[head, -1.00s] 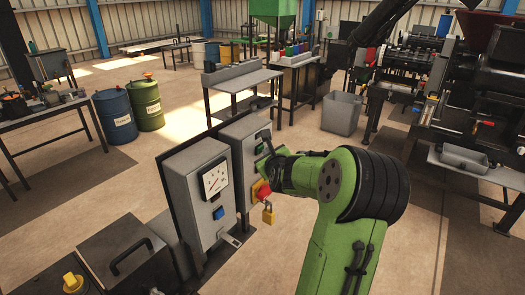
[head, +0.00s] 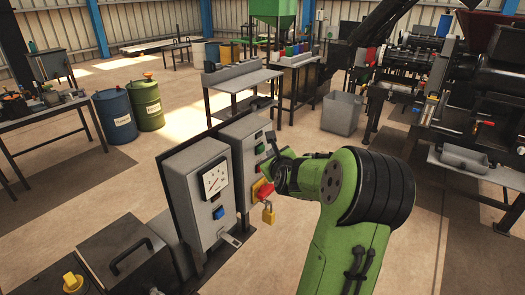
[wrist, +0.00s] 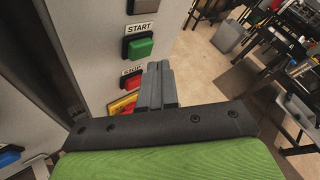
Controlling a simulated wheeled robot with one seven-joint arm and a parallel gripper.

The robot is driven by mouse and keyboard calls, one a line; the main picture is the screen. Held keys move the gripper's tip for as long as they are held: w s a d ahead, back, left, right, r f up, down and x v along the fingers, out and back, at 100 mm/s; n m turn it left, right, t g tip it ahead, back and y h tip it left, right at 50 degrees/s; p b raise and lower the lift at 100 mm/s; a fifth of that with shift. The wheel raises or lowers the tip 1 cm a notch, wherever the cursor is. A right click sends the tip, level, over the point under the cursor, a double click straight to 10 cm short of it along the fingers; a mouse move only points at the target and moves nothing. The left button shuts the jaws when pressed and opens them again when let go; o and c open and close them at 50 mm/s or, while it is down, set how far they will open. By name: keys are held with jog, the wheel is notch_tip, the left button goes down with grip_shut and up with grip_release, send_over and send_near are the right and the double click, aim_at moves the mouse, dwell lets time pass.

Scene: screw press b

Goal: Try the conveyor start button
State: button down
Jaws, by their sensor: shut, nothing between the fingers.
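The green start button (wrist: 140,48) sits under a START label on the grey control box (head: 228,140). In the head view a green button (head: 259,149) shows on the box's front. Below it is a red button under a STOP label (wrist: 131,80), partly hidden by my fingers in the wrist view. My gripper (wrist: 158,68) is shut and empty, its fingertips in front of the box, appearing just below and right of the start button. In the head view my gripper (head: 272,152) is beside the box face. I cannot tell whether the fingertips touch anything.
A yellow padlock (head: 268,213) hangs below a red knob (head: 263,190) on the box. A grey bin (head: 342,113) and benches stand behind on open floor.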

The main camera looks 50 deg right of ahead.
jog(key=s, duration=0.5)
jog(key=shift+d, duration=0.2)
jog(key=shift+f, duration=0.1)
dwell(0.7)
